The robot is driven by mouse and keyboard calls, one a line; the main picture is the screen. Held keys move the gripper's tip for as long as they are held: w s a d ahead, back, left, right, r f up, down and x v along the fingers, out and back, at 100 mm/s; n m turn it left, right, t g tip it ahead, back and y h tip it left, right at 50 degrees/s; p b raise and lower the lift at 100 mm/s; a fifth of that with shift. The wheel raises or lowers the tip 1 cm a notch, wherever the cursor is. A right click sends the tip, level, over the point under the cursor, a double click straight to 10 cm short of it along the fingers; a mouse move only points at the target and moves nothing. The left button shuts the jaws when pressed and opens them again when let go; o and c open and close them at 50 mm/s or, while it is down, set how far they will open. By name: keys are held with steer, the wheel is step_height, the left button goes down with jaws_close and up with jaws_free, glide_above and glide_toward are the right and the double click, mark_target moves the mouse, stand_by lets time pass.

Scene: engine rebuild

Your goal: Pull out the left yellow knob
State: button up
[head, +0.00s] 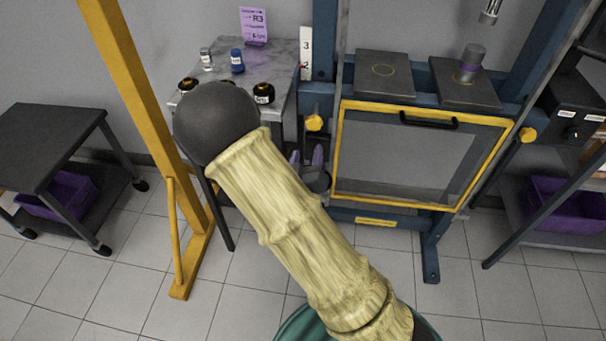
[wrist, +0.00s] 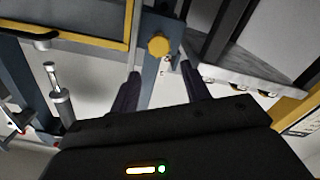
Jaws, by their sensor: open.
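The left yellow knob (head: 314,123) sits at the left post of the press, beside the upper left corner of the yellow-framed guard (head: 420,106). The right yellow knob (head: 527,135) is at the other side of the guard. My gripper (head: 307,157) is below the left knob in the head view, partly behind my arm. In the wrist view, my open gripper (wrist: 159,70) has its dark fingers apart, and the left knob (wrist: 158,46) shows just beyond the fingertips, roughly between them. Nothing is held. I cannot tell the exact gap to the knob.
A grey table (head: 284,58) with several small bottles stands left of the press. Two dark plates (head: 385,72) lie above the guard, the right one bearing a grey cylinder (head: 470,62). A yellow slanted post (head: 140,90) stands at left, near a dark cart (head: 50,130).

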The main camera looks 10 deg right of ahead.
steer(key=p, duration=0.3)
steer(key=shift+s+a+r, duration=0.15)
steer(key=shift+a+r, duration=0.1)
steer(key=p+v, duration=0.5)
steer(key=shift+s+d+f, duration=0.1)
steer(key=shift+d+f, duration=0.1)
steer(key=shift+f, duration=0.05)
